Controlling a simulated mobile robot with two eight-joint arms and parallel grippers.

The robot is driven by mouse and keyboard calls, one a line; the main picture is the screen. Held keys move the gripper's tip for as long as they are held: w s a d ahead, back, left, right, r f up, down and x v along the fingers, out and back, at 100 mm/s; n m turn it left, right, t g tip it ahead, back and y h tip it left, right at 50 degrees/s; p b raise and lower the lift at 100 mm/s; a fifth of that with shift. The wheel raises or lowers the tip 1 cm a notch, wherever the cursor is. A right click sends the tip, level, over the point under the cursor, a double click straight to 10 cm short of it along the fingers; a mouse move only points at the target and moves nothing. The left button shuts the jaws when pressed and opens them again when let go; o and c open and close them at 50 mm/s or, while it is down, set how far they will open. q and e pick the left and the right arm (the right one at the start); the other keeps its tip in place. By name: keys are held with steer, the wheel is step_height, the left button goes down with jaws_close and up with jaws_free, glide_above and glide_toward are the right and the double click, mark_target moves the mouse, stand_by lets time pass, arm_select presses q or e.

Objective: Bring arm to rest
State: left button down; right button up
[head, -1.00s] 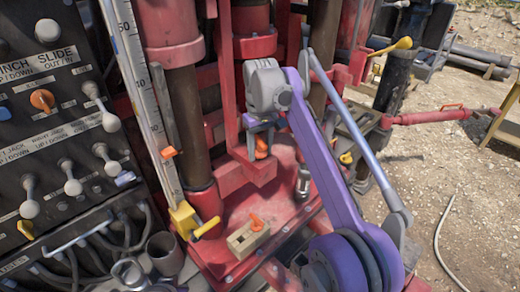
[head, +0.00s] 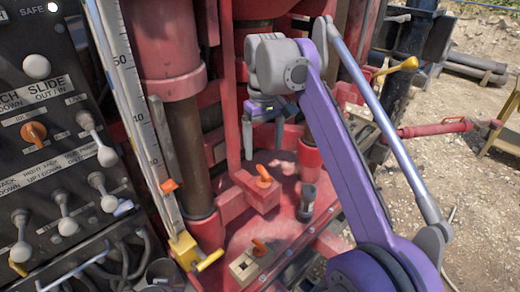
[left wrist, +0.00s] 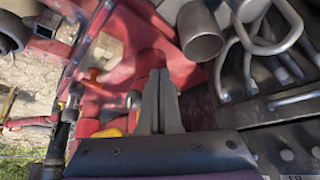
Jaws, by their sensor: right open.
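My right arm (head: 350,175) is purple and reaches in from the right in the head view. My right gripper (head: 264,148) hangs from it, pointing down, open and empty. It is just above an orange handle (head: 263,173) on a red block (head: 255,194), with a small gap between them. My left gripper (left wrist: 158,108) shows only in the left wrist view. Its two fingers lie together with nothing seen between them, over a blurred red surface.
The control panel (head: 55,160) with levers fills the left. A ruler strip (head: 130,80) and red columns (head: 165,55) stand beside the right gripper. A dark cylinder (head: 307,200) and a pale block (head: 243,268) sit on the red deck. Gravel lies open at right.

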steer(key=shift+s+d+r, duration=0.1)
steer(key=shift+s, duration=0.2)
steer(key=shift+d, duration=0.2)
steer(key=s+d+f+m+t, duration=0.2)
steer(key=s+d+f, duration=0.4)
steer(key=s+f, duration=0.5)
steer(key=s+d+f+m+t, duration=0.3)
steer(key=s+d+f, duration=0.3)
steer(key=s+f, duration=0.5)
step_height(320, 180, down, 3)
steer(key=shift+s+d+t, duration=0.25)
steer(key=shift+d+t, duration=0.15)
steer(key=shift+t, duration=0.2)
